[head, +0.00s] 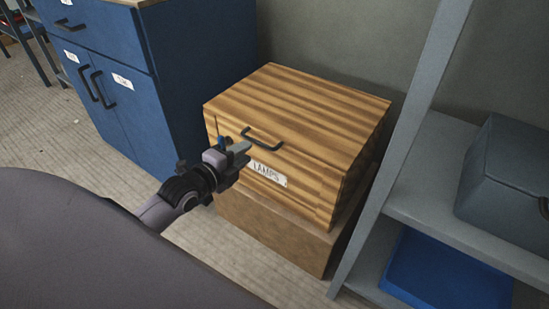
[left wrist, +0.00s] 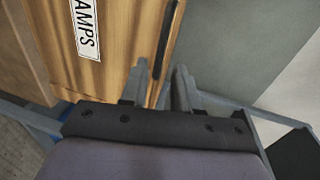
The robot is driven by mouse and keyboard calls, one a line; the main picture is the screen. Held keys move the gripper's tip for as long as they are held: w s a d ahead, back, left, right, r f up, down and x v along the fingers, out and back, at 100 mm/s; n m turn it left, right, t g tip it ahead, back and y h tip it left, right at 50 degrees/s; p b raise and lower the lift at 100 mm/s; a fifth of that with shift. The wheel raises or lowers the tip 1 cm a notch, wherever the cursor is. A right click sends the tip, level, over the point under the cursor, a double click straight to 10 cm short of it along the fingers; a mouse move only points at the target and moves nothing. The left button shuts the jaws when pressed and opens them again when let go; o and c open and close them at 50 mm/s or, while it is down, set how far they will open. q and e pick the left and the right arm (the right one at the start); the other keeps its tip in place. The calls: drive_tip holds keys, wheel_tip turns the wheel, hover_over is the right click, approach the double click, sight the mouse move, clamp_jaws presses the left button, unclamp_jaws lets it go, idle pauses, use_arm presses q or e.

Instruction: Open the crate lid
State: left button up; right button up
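The wooden crate (head: 345,190) has a striped lid (head: 310,98), which lies shut on top. My left gripper (head: 242,147) is at the left end of this handle, in front of the crate. The label also shows there (left wrist: 86,28). My right gripper is not in view.
The crate stands on a brown box (head: 270,235). A blue cabinet (head: 150,85) with dark handles is close on the left. A grey shelf unit (head: 425,200) on the right holds a grey case (head: 505,180) and a blue bin (head: 440,275). A wall is behind.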

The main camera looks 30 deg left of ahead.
sight(259, 143)
use_arm(q)
drive_tip(key=shift+b+x, duration=1.3)
drive_tip(key=shift+x, duration=2.35)
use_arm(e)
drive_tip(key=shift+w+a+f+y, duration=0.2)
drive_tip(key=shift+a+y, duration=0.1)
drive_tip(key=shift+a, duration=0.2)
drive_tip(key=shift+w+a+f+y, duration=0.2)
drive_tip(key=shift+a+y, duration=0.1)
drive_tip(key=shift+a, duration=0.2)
use_arm(q)
clamp_jaws()
